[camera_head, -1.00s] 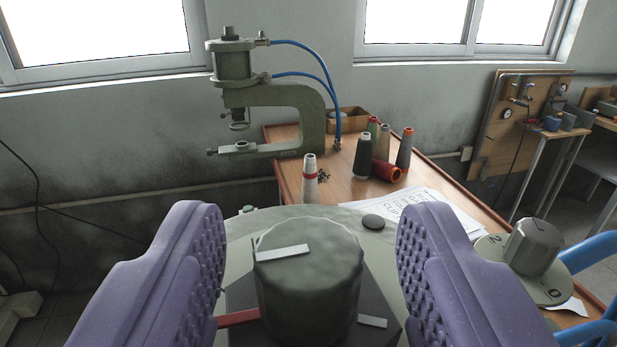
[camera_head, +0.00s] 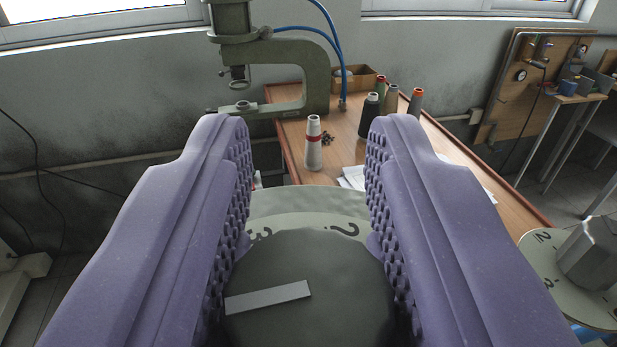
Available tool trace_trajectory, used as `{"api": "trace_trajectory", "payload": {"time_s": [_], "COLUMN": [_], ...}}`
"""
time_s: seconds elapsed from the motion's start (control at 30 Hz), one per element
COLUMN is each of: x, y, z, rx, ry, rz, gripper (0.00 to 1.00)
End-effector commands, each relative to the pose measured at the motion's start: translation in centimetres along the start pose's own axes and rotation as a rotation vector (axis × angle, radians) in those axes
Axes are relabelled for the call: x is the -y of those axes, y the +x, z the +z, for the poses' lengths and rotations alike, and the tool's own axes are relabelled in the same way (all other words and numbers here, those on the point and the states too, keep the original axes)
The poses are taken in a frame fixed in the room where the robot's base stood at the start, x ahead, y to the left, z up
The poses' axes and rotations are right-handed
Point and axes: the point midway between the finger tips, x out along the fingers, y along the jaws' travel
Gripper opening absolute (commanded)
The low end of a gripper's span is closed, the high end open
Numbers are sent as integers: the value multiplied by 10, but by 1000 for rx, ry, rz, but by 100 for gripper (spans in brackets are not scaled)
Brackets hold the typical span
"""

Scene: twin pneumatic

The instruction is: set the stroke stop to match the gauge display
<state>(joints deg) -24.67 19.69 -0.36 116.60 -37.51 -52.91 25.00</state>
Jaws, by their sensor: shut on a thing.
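A dark grey-green round knob (camera_head: 320,270) with a white bar mark (camera_head: 267,297) on top fills the lower middle of the view. The bar points left and slightly down to right and slightly up. Behind the knob is a pale dial plate (camera_head: 300,203) with the numerals 2 and 3 partly showing. My gripper (camera_head: 308,240) has its two purple ridged fingers on either side of the knob, shut on it. The knob's lower part and most of the dial are hidden. No gauge display can be made out.
A second grey knob (camera_head: 597,255) on a numbered dial (camera_head: 545,262) stands at the right edge. Behind are a wooden table (camera_head: 345,150) with thread cones (camera_head: 313,145) and a C-frame press (camera_head: 315,75) with blue hoses. A board (camera_head: 530,85) leans on the right wall.

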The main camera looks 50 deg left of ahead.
Motion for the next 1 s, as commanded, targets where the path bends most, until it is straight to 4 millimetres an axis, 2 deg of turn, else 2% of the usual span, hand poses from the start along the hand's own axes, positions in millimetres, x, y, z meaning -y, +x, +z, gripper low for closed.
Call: {"api": "trace_trajectory", "payload": {"time_s": [0.27,0.7,1.0], "x": [0,7,10], "y": [-1,-2,-3], "z": [-2,-4,-2], "rx": [2,1,0], "ry": [1,2,1], "rz": [-128,-473,-630], "gripper": [5,5,5]}}
